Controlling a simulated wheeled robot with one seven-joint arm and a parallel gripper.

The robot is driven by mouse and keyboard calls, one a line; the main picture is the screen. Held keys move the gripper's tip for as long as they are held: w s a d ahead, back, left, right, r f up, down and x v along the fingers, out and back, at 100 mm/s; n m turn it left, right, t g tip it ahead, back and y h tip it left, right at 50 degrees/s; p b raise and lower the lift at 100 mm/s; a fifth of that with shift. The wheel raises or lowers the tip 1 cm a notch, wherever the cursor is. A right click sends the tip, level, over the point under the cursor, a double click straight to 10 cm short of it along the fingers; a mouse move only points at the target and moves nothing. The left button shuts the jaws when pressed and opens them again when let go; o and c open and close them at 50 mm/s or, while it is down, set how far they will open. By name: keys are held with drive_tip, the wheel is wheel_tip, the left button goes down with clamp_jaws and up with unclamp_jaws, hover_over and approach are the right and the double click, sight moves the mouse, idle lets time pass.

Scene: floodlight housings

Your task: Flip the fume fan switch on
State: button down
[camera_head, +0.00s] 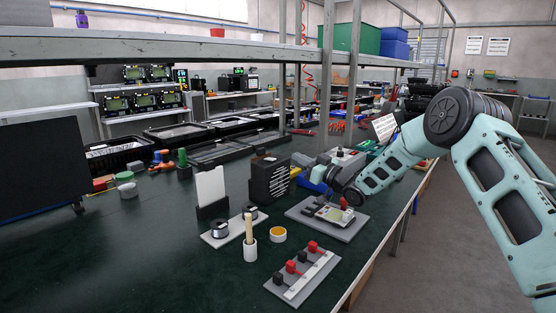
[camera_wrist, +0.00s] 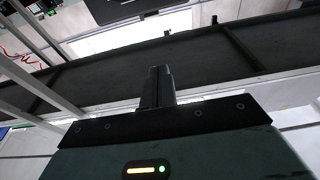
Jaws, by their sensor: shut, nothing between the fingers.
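My gripper (camera_wrist: 158,88) is shut and empty in the wrist view, its two dark fingers together. No switch shows in front of it there. In the head view my arm reaches in from the right over the bench, and its end is low near the bench's right side; the fingers cannot be made out. A black slatted box (camera_head: 270,180), which may be the fume fan, stands upright on the bench left of my arm's end. I cannot make out its switch or the switch's position.
A grey board with a small meter (camera_head: 328,215) lies beside my arm's end. Nearer are a strip with red and black blocks (camera_head: 303,272), a white cup with a stick (camera_head: 250,248) and a yellow-rimmed roll (camera_head: 278,235). A long shelf (camera_head: 150,49) hangs over the bench.

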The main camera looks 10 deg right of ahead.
wheel_tip(320, 180, up, 2)
hover_over(270, 159)
drive_tip(key=s+d, duration=0.2)
drive_tip(key=shift+s+d+f+p, duration=0.15)
drive_tip(key=shift+f+p, duration=0.3)
drive_tip(key=shift+f, duration=1.45)
drive_tip(key=shift+f, duration=0.1)
